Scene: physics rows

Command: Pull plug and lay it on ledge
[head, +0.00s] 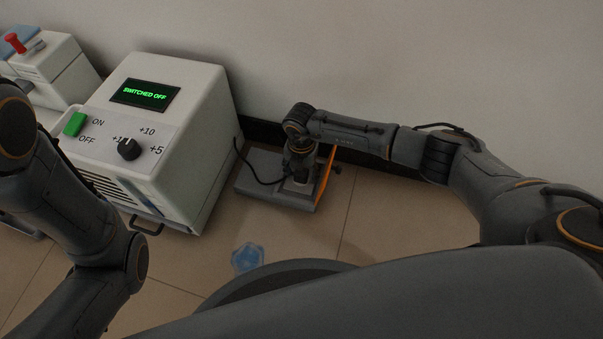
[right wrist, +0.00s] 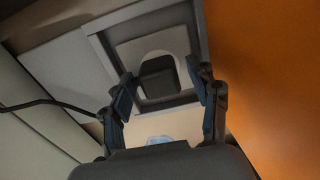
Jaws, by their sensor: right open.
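A grey unit (head: 275,197) stands low by the wall, with an orange panel (head: 326,172) on its right side. A black cable (head: 250,168) runs to it from the white machine. My right gripper (head: 299,174) is over this unit, pointing down. In the right wrist view, its two fingers (right wrist: 162,76) are open. Between and beyond them is a dark block (right wrist: 160,82) inside a pale, grey-framed recess; I cannot tell whether it is the plug or an opening. The cable also shows there (right wrist: 50,102), passing behind the left finger. My left gripper is out of view.
The white machine (head: 200,100) at left has a screen (head: 146,94) reading SWITCHED OFF, a green switch (head: 75,124) and a black knob (head: 129,149). A translucent blue piece (head: 247,257) lies on the floor. The orange panel rises close to the right gripper.

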